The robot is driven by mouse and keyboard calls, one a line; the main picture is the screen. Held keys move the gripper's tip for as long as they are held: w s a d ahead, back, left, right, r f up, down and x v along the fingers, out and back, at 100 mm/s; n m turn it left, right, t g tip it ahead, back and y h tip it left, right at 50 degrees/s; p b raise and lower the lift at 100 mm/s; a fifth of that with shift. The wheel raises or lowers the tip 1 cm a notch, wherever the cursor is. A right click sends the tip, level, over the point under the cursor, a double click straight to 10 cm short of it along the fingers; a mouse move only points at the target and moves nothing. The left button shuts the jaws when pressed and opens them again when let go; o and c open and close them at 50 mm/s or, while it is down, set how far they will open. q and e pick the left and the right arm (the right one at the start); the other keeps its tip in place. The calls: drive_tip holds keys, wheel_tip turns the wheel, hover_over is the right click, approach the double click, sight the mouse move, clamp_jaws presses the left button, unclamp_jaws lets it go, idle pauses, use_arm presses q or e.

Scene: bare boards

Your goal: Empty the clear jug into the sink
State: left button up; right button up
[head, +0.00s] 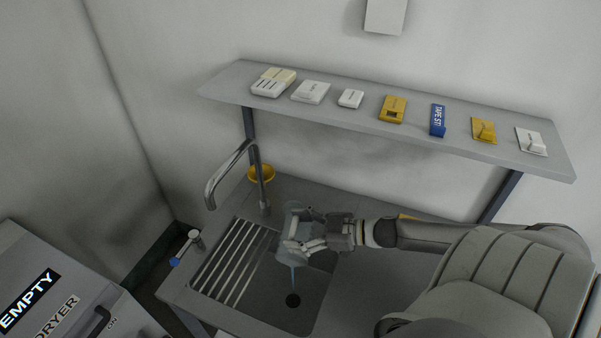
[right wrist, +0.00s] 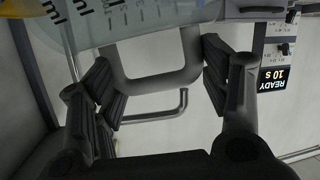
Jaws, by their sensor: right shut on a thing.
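The clear jug (head: 293,213) is see-through and hangs over the sink basin (head: 262,290), looking tilted. A thin bluish streak runs below it towards the dark drain hole (head: 293,300). My right gripper (head: 298,244) is shut on the jug's handle and hides part of the jug. In the right wrist view the grey handle (right wrist: 152,83) lies between the two black fingers of my right gripper (right wrist: 160,72), and the jug wall with measuring marks (right wrist: 110,28) shows above. How much liquid is inside is unclear. My left gripper is not in view.
A curved tap (head: 228,172) and a yellow bowl (head: 261,174) stand behind the ribbed drainer (head: 232,262). A grey shelf (head: 350,112) with several small boxes crosses above.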

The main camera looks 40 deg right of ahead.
sight(301, 229)
drive_tip(key=shift+a, duration=0.1)
drive_tip(key=shift+s+a+r+n, duration=0.1)
drive_tip(key=shift+s+a+n, duration=0.1)
drive_tip(key=shift+s+n, duration=0.1)
drive_tip(key=shift+a, duration=0.1)
drive_tip(key=d+b, duration=0.1)
drive_tip(key=w+d+f+m+b, duration=0.1)
drive_tip(key=w+d+m+b, duration=0.1)
drive_tip(key=b, duration=0.1)
drive_tip(key=shift+w+f+g+y, duration=0.2)
drive_tip(key=shift+f+g+y, duration=0.05)
drive_tip(key=shift+g+y, duration=0.05)
drive_tip(key=shift+w+d, duration=0.15)
drive_tip(key=shift+r+m, duration=0.15)
drive_tip(key=shift+m, duration=0.15)
